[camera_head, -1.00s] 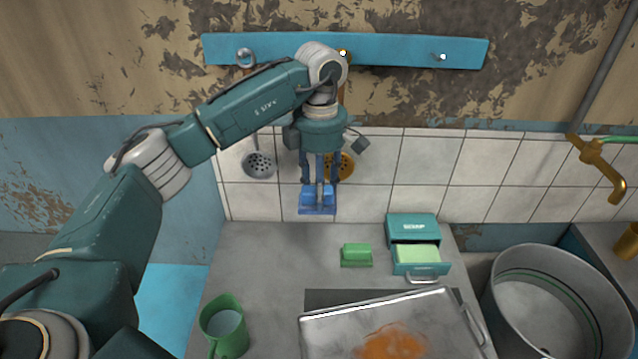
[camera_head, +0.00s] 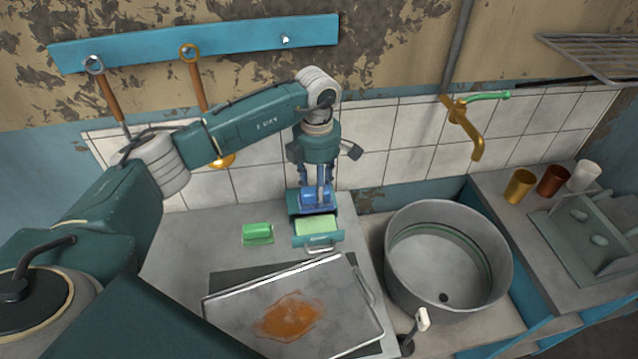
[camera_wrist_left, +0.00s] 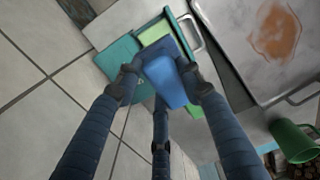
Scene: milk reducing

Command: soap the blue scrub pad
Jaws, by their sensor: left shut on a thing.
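My left gripper (camera_head: 316,186) is shut on the blue scrub pad (camera_head: 310,199), fingers pointing down. The pad also shows between the fingertips in the left wrist view (camera_wrist_left: 166,82). The pad is in front of the teal soap box (camera_head: 293,206) in the head view and hides much of it. The box's drawer (camera_head: 322,244) is pulled out and holds a pale green soap block (camera_head: 318,226). The soap also shows just beyond the pad in the left wrist view (camera_wrist_left: 155,33). I cannot tell whether pad and soap touch. My right gripper is not in view.
A green scrub pad (camera_head: 257,234) lies left of the soap box. A stained metal tray (camera_head: 235,312) lies in front. A large round metal basin (camera_head: 395,275) stands at right below a brass tap (camera_head: 465,125). A green mug (camera_wrist_left: 293,142) shows in the wrist view.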

